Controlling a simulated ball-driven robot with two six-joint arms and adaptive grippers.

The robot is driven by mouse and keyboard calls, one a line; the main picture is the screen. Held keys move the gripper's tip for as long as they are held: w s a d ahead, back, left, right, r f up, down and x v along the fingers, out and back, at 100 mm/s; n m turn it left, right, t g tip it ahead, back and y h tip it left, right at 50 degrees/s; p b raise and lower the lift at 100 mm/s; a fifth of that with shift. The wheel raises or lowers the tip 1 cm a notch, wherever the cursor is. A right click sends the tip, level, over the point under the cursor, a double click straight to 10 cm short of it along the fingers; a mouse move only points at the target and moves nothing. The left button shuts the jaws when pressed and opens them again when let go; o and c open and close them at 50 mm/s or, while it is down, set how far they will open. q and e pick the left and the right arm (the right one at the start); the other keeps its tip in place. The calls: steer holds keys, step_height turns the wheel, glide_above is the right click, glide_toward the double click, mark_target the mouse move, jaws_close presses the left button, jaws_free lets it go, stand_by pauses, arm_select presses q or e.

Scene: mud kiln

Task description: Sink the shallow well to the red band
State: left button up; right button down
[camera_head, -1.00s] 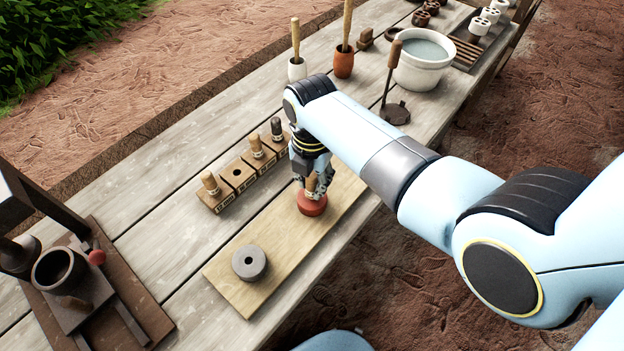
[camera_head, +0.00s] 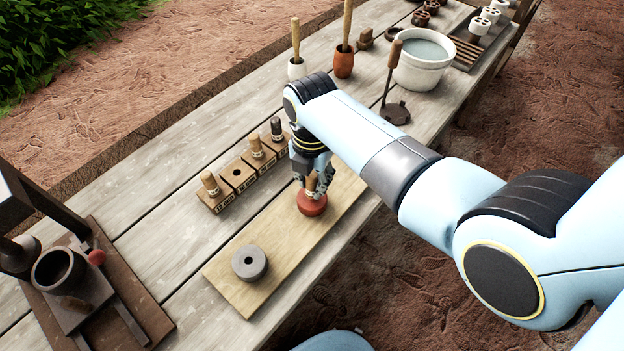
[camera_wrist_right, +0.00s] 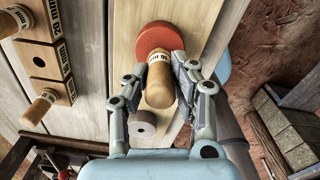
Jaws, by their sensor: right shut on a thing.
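My right gripper (camera_head: 314,183) is shut on a wooden-handled tool (camera_wrist_right: 160,82) with a banded collar. The tool stands upright over a round red clay piece (camera_head: 312,206) on the pale board (camera_head: 229,282). The red piece also shows in the right wrist view (camera_wrist_right: 157,36). The tool's lower end is hidden, so its depth in the clay and any red band on it cannot be seen. A grey clay disc with a centre hole (camera_head: 249,262) lies on the same board. My left gripper is not in view.
A labelled wooden rack (camera_head: 228,187) behind the board holds several similar tools and has one empty hole. A dark press-like stand (camera_head: 93,296) is at the left. A white water bowl (camera_head: 422,64) and tool pots stand farther back.

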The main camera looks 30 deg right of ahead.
steer(key=shift+r, duration=3.5)
